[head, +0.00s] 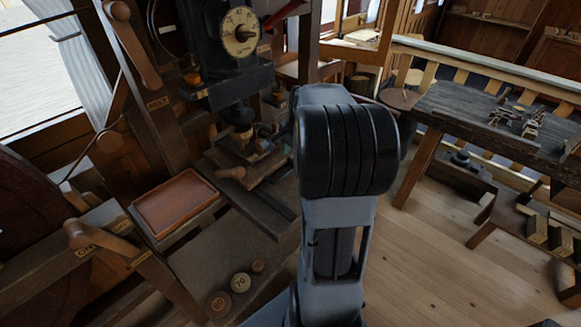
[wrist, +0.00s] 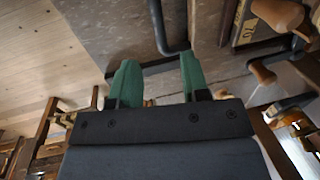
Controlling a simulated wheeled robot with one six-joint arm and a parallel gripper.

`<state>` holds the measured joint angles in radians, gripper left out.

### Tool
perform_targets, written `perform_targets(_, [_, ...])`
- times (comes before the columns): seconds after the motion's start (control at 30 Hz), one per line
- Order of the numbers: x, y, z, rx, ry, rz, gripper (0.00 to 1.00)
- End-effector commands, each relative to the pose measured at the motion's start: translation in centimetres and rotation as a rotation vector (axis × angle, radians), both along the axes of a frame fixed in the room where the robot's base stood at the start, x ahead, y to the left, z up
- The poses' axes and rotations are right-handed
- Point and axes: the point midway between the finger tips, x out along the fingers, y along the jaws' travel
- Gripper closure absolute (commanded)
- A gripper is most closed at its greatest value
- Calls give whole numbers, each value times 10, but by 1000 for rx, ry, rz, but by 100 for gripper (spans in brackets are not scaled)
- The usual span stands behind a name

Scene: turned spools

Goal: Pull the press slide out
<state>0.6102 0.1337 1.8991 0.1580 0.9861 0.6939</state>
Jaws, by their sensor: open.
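The press (head: 228,90) stands left of centre in the head view, with a round dial (head: 240,32) on its dark upper body. Low at its front is the wooden press slide (head: 257,173), with a turned wooden knob (head: 232,173) on its near side. I cannot tell how far out the slide sits. My gripper (wrist: 158,75) shows two green fingers spread wide apart in the wrist view, with nothing held. A dark bent bar (wrist: 158,28) lies beyond the fingers. My arm hides the gripper in the head view, and which wooden knob in the wrist view is the slide's is unclear.
A reddish-brown tray (head: 175,205) lies left of the press. Wooden levers (head: 85,235) stand at the far left. Several round weights (head: 240,282) lie low in front. A dark workbench (head: 490,115) with metal tools stands at right. Plank floor (head: 430,250) is open between.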

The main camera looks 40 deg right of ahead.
Motion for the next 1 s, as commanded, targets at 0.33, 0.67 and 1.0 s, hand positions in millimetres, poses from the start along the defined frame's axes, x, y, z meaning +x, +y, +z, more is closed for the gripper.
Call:
perform_targets(0.33, [10, 3, -54, 1, 1, 3, 58])
perform_targets(0.67, [13, 3, -70, -1, 0, 4, 58])
perform_targets(1.0, [13, 3, -70, -1, 0, 3, 67])
